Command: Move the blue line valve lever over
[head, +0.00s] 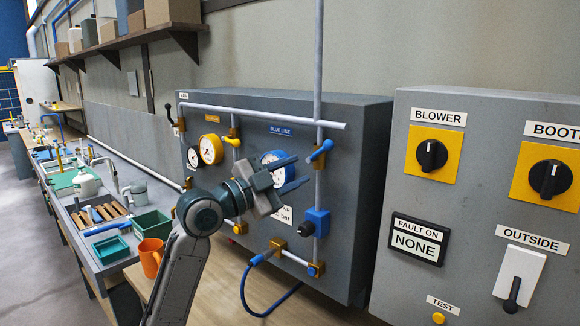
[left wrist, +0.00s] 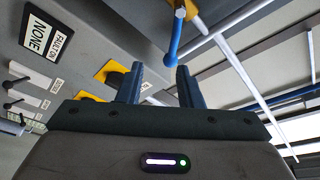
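The blue line valve lever (head: 322,150) is a short blue handle on a brass valve on the right-hand pipe, under the BLUE LINE label (head: 281,130). It slants down to the left in the head view. In the left wrist view the lever (left wrist: 175,38) hangs from its brass valve, beyond the fingertips. My left gripper (head: 297,174) is in front of the panel, just below and left of the lever, and partly covers a blue-rimmed gauge (head: 272,158). Its fingers (left wrist: 161,78) are apart with nothing between them, and the lever appears clear of them. My right gripper is in neither view.
A blue regulator (head: 316,222) with a black knob sits below on the same pipe, and a blue hose (head: 272,312) loops underneath. A grey switch box (head: 470,200) stands to the right.

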